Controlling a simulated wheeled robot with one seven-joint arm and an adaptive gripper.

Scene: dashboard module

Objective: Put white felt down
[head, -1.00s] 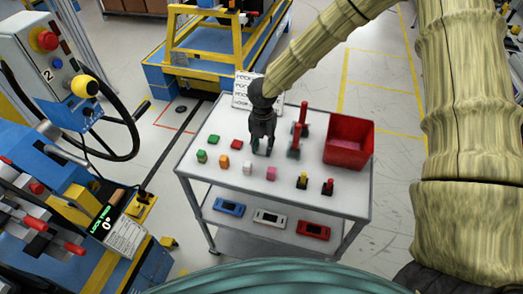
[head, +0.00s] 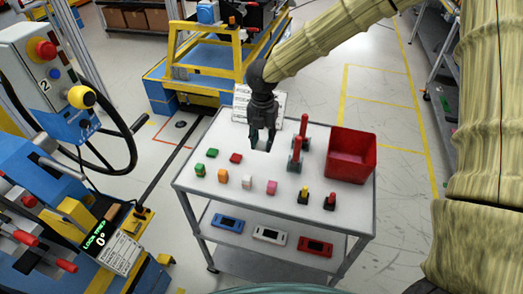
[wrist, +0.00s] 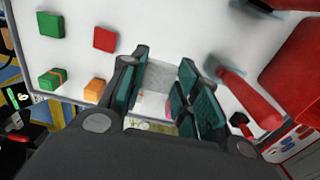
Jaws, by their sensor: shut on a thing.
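The white felt (wrist: 158,76) is a small pale square piece, held between the fingers of my gripper (wrist: 160,92) in the wrist view. In the head view my gripper (head: 262,146) points down over the back middle of the white table top (head: 205,181), shut on the felt (head: 260,146). The fingers cover part of the felt. It seems to hang just above the table, but the exact gap is hard to tell.
Green (head: 212,153) and red (head: 235,158) flat pieces lie left of my gripper. Several small blocks, including a white one (head: 247,181), line the front.

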